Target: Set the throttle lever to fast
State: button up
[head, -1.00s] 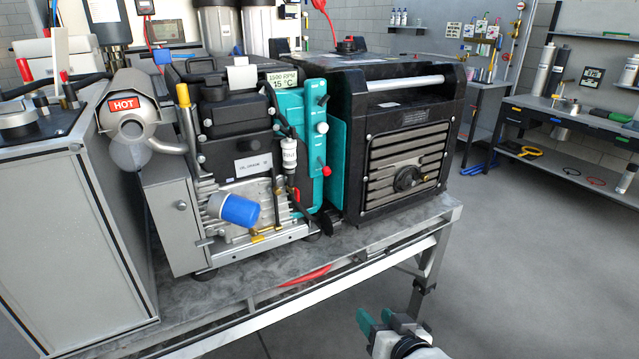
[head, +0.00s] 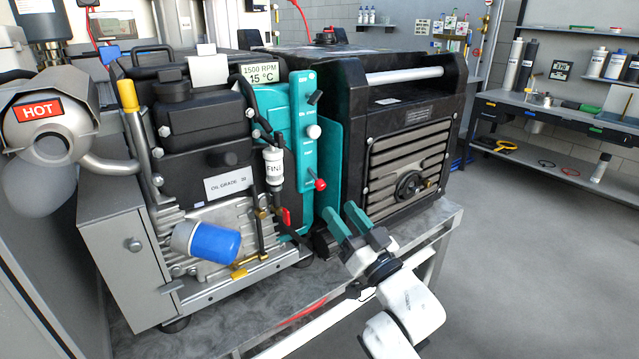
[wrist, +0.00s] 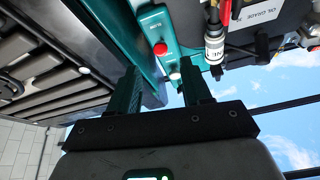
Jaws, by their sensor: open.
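A teal control panel (head: 303,150) stands on the right side of the engine. It carries a black toggle (head: 315,97), a white knob (head: 313,131) and a red knob (head: 320,184). Which of these is the throttle lever I cannot tell; the labels are too small to read. My gripper (head: 343,214) is open and empty, just below and right of the red knob, apart from it. In the wrist view the red knob (wrist: 160,48) shows between and beyond my open fingers, with the panel (wrist: 185,28) around it.
A black generator (head: 405,150) stands close to the right of the panel. A white filter (head: 273,165), a blue oil filter (head: 208,242) and brass fittings crowd the engine's front. A hot-marked exhaust (head: 40,112) is at the left. Free floor (head: 540,270) lies to the right.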

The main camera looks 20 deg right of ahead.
aim_at(323, 188)
jog(key=shift+p+x, duration=0.5)
jog(key=shift+x, duration=3.85)
grip_shut()
